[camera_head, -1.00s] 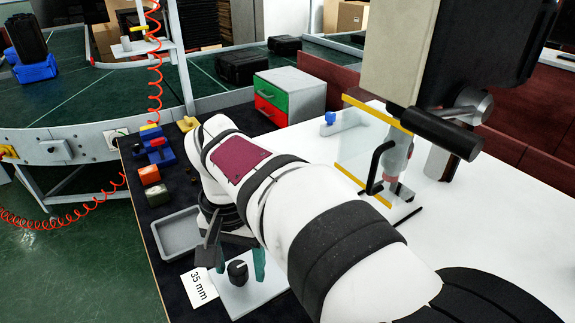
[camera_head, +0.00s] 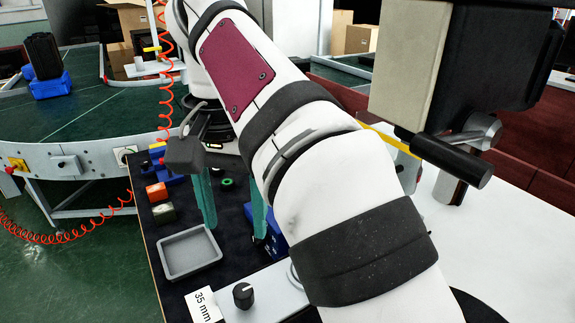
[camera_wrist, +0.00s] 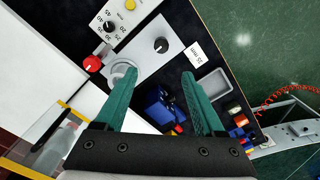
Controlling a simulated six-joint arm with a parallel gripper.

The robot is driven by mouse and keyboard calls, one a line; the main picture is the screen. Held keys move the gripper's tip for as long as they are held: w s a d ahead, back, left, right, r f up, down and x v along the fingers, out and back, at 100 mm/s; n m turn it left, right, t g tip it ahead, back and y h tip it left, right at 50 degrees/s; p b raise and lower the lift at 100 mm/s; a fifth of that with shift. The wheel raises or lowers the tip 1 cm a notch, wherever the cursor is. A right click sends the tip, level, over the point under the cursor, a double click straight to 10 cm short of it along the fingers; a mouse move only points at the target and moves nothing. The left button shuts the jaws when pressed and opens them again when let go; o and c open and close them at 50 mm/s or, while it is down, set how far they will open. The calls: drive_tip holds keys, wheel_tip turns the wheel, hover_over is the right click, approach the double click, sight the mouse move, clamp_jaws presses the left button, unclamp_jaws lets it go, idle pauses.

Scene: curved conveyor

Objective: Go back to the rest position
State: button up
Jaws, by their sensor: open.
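My gripper (camera_head: 232,197) has two teal fingers pointing down above the dark mat of the workbench. In the wrist view my gripper (camera_wrist: 160,92) shows its fingers wide apart with nothing held between them. Below and between the fingers lies a blue object (camera_wrist: 160,107), partly hidden by my arm in the head view (camera_head: 277,238). My white arm crosses the head view and hides much of the bench.
A grey tray (camera_head: 190,253) lies on the mat, with a "35 mm" card (camera_head: 203,307) and a black knob (camera_head: 243,295) near it. An orange block (camera_head: 156,192) sits behind. A press-like device (camera_head: 450,130) stands right. A green conveyor (camera_head: 100,105) curves behind.

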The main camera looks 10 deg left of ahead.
drive_tip(key=s+d+f+m, duration=0.1)
drive_tip(key=s+d+f, duration=0.35)
drive_tip(key=d, duration=0.45)
drive_tip(key=s+d+f+m, duration=0.25)
drive_tip(key=d+f, duration=0.35)
drive_tip(key=d, duration=0.3)
drive_tip(key=s+d+f+m+y, duration=0.1)
drive_tip(key=s+d+f+m, duration=0.1)
drive_tip(key=s+f, duration=0.7)
drive_tip(key=shift+d+f+y, duration=0.35)
drive_tip(key=shift+d+y, duration=0.05)
drive_tip(key=shift+d, duration=0.3)
